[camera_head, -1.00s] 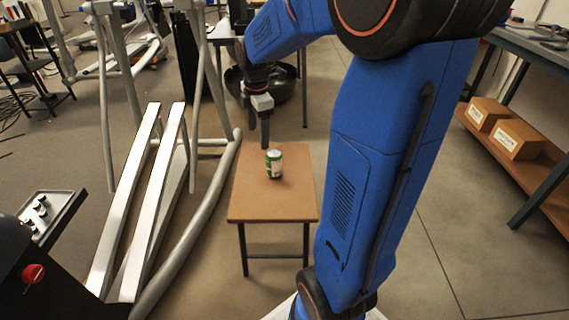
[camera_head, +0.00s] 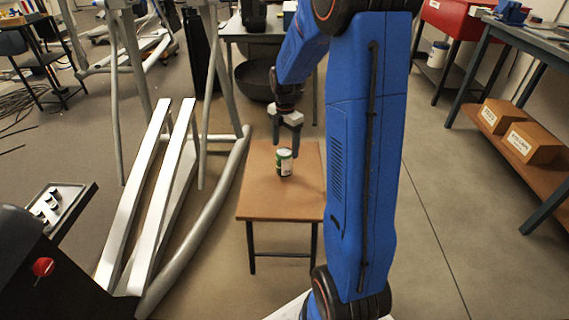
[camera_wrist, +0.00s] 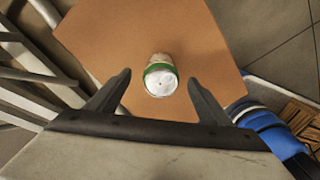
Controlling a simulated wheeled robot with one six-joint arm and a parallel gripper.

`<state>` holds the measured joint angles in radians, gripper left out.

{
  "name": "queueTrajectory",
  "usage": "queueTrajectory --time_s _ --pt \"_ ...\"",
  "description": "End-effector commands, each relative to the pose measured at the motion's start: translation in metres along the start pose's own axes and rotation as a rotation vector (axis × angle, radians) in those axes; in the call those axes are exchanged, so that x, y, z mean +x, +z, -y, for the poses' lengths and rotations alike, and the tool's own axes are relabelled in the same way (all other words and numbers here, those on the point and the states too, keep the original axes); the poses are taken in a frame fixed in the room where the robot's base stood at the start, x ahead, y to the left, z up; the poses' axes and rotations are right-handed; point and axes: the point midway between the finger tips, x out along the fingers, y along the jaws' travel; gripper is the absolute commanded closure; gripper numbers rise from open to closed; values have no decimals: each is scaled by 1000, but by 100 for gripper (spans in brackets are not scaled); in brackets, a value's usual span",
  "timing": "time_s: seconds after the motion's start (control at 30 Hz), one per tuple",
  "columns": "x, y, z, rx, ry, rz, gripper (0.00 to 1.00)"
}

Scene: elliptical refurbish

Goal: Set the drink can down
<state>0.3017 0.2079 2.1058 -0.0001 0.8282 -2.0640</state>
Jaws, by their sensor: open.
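The drink can (camera_head: 284,163), green and white, stands upright on a small wooden-topped table (camera_head: 262,205). In the wrist view the can (camera_wrist: 160,76) shows its pale top and green band, with bare table top (camera_wrist: 120,32) around it. My gripper (camera_head: 286,140) is just above and behind the can in the head view. In the wrist view my gripper (camera_wrist: 158,88) has its two fingers spread wide, one on each side of the can, with clear gaps. The fingers do not touch the can, and nothing is held.
An elliptical trainer with white rails (camera_head: 150,190) stands close to the table's left. Cardboard boxes (camera_head: 533,142) sit on a shelf at the right. A black bowl-shaped object (camera_head: 262,82) is behind the table. The floor between table and shelf is clear.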

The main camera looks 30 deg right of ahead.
Motion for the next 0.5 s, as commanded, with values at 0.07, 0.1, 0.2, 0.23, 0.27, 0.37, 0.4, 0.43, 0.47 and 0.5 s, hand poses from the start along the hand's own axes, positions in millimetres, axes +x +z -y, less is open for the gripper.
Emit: queueTrajectory --time_s 0.07,0.1,0.2,0.23,0.27,0.37,0.4,0.43,0.47,0.5 --pt "15 0 0 0 -3 -2 27" --pt "21 -1 1 0 -3 -2 27" --pt "33 0 0 0 -2 -1 27" --pt "36 0 0 0 -2 -1 27" --pt "38 0 0 0 -1 -1 27" --pt "43 0 0 0 0 0 27" --pt "44 -1 0 0 0 0 27" --pt "46 -1 0 0 -1 0 27" --pt "48 -2 1 0 -1 -1 27" --pt "52 -2 1 0 -1 -1 27"
